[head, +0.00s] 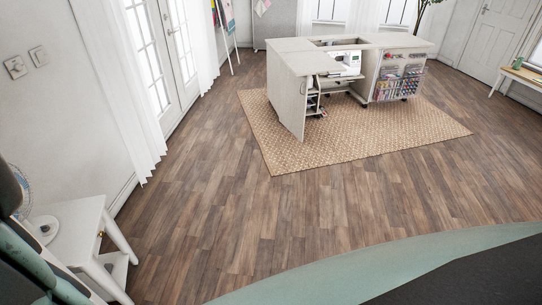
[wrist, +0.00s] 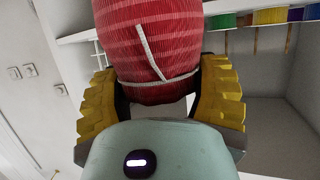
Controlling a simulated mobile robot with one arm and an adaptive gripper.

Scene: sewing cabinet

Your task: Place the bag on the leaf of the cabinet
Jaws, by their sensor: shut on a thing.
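A red, ribbed, rounded bag (wrist: 150,50) with a thin white cord fills the upper middle of the wrist view. My gripper (wrist: 160,78) is shut on it, one yellow ridged finger on each side. The top of the bag is cut off by the frame. The pale sewing cabinet (head: 291,98) stands opened out at the back of the head view. Its leaf (head: 308,63) spreads level at the left, and its bare top shows no bag. My gripper and the bag do not show in the head view, so their distance from the cabinet cannot be told.
The cabinet stands on a tan patterned rug (head: 270,140), with a white sewing machine (head: 350,60) inside. Wooden floor (head: 330,205) lies clear in front. A small white table (head: 80,225) with a fan stands at left. White shelving (wrist: 275,105) with coloured spools shows in the wrist view.

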